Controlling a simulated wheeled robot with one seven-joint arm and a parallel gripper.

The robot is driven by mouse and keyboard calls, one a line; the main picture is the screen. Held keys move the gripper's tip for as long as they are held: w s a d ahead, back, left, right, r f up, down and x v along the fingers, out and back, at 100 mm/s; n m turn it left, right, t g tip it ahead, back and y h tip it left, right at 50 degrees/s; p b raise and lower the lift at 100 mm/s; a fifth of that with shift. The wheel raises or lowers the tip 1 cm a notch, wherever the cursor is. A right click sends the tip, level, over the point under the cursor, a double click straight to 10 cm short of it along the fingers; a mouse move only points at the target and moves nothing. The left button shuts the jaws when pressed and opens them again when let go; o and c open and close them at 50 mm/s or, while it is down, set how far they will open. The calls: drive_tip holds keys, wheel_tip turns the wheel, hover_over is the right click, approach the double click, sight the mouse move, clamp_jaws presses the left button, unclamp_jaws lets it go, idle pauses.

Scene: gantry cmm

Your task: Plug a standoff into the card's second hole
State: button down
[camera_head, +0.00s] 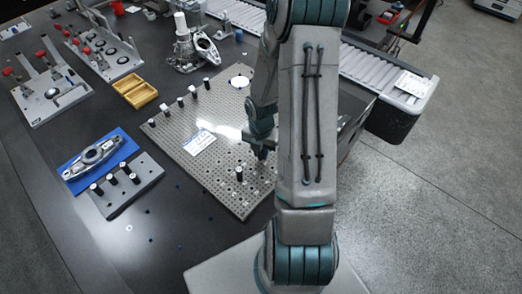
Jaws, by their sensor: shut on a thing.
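A white printed card (199,143) lies on the grey perforated plate (215,178); its print and the plate's single holes are too small to make out. Several black standoffs with pale tops stand in a row along the plate's far left side, one of them a standoff (152,122). More stand in a grey rack (140,190) at the lower left, such as a standoff (115,167). My gripper (262,153) is low over the right part of the plate, right of the card. It is shut on a small dark thing, apparently a standoff, mostly hidden by the gripper.
A small upright peg (239,173) stands on the plate, left of and nearer than my gripper. A blue mat (72,170) with a metal part, a yellow box (136,92) and clamp fixtures (50,92) lie left. Small loose bits dot the dark table's front.

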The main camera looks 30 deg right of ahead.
drive_tip(key=shift+f+b, duration=0.35)
drive_tip(key=shift+f, duration=0.2)
drive_tip(key=c, duration=1.2)
unclamp_jaws()
wheel_tip(320, 180, up, 14)
drive_tip(key=p, duration=0.2)
drive_tip(key=shift+f+p, duration=0.2)
drive_tip(key=shift+p, duration=0.15)
drive_tip(key=shift+r, duration=0.1)
